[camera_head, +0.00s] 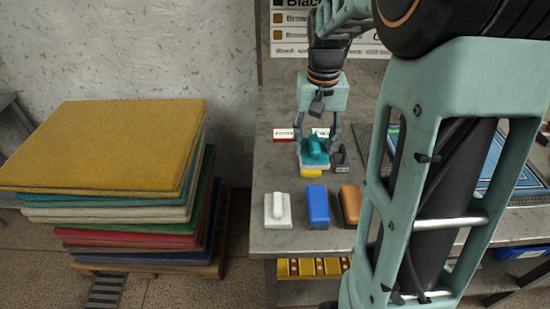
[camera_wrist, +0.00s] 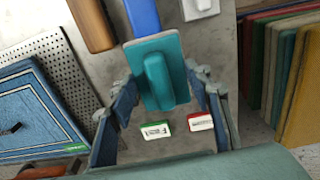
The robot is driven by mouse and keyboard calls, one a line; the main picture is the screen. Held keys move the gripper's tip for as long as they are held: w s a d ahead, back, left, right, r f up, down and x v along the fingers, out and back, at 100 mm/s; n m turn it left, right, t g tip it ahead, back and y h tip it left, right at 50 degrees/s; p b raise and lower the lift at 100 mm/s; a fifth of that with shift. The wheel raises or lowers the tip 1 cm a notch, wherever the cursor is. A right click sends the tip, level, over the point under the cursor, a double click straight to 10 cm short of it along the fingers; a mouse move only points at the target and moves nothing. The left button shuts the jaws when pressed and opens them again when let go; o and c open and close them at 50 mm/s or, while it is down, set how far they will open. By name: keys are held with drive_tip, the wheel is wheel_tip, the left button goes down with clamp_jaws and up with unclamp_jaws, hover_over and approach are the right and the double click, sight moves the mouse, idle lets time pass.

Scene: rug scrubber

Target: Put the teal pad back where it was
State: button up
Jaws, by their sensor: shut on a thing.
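The teal pad (camera_head: 313,158) has a raised grip of the same colour on its back. In the wrist view the teal pad (camera_wrist: 173,50) sits between my two fingers. My gripper (camera_head: 317,143) is shut on it, over the far part of the grey bench. A yellow block (camera_head: 311,174) shows just below the pad in the head view, mostly hidden by it. I cannot tell whether the pad touches it. Two small labels, one red-edged (camera_wrist: 200,122) and one green-edged (camera_wrist: 156,130), lie on the bench close to the gripper.
White (camera_head: 277,212), blue (camera_head: 317,208) and brown (camera_head: 350,204) pads stand in a row near the bench's front edge. A dark grey object (camera_head: 340,159) stands right of the gripper. A blue rug (camera_wrist: 35,105) lies by a perforated panel (camera_wrist: 72,75). Stacked rugs (camera_head: 110,145) stand left.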

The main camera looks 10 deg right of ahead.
drive_tip(key=w+a+f, duration=0.3)
drive_tip(key=f, duration=0.1)
drive_tip(key=w+a+f, duration=0.4)
drive_tip(key=shift+w+a+p, duration=0.1)
drive_tip(key=shift+w+p, duration=0.1)
drive_tip(key=shift+p, duration=0.1)
drive_tip(key=shift+w+a+f, duration=0.15)
drive_tip(key=shift+w+f, duration=0.05)
drive_tip(key=shift+f, duration=0.05)
drive_tip(key=shift+a+f, duration=0.1)
drive_tip(key=shift+f, duration=1.5)
drive_tip(key=shift+f, duration=0.2)
drive_tip(key=o, duration=1.1)
drive_tip(key=shift+r, duration=0.2)
